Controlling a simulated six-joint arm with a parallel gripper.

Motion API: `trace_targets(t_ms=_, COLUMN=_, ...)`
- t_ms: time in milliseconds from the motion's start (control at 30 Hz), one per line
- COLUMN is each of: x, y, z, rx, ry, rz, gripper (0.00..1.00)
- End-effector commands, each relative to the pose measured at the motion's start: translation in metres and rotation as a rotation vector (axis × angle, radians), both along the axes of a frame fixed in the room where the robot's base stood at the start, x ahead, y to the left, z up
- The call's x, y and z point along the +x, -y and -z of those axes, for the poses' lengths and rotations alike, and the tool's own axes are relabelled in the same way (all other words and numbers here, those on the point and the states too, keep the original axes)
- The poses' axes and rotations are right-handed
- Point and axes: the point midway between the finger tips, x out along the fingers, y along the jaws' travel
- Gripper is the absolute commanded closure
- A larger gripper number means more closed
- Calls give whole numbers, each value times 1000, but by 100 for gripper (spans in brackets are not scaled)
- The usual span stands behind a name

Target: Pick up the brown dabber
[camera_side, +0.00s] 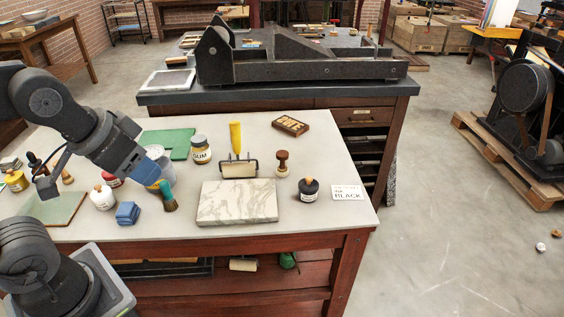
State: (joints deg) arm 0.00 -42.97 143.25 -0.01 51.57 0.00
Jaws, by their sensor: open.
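What looks like the brown dabber (282,163) stands upright on the pale tabletop, right of centre. It has a dark brown knob-shaped handle over a paler round pad. It stands free, behind the marble slab's right end. My gripper (46,186) is at the far left, over the table's left part, well away from the dabber. It is open; its dark fingers are small and partly hidden by my own arm, and I see nothing held between them.
Near the dabber are a roller (239,168) on its left, a marble slab (238,201) in front and a black ink jar (308,190) front right.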

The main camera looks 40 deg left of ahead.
Motion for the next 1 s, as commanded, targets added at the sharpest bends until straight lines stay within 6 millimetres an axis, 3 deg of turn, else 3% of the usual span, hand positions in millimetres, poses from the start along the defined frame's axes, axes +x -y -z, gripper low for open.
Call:
trace_targets(t_ms=233, x=0, y=0, z=0, rx=0, ry=0, rz=0, gripper=57)
trace_targets(t_ms=533, x=0, y=0, z=0, rx=0, ry=0, rz=0, gripper=30)
trace_targets(t_ms=767, x=0, y=0, z=0, rx=0, ry=0, rz=-1, gripper=29)
trace_targets(t_ms=867, x=8, y=-2, z=-3, rx=3, ry=-2, rz=-14, gripper=29)
trace_targets(t_ms=1000, x=43, y=-7, z=-9, rx=13, ry=-6, rz=-67, gripper=29)
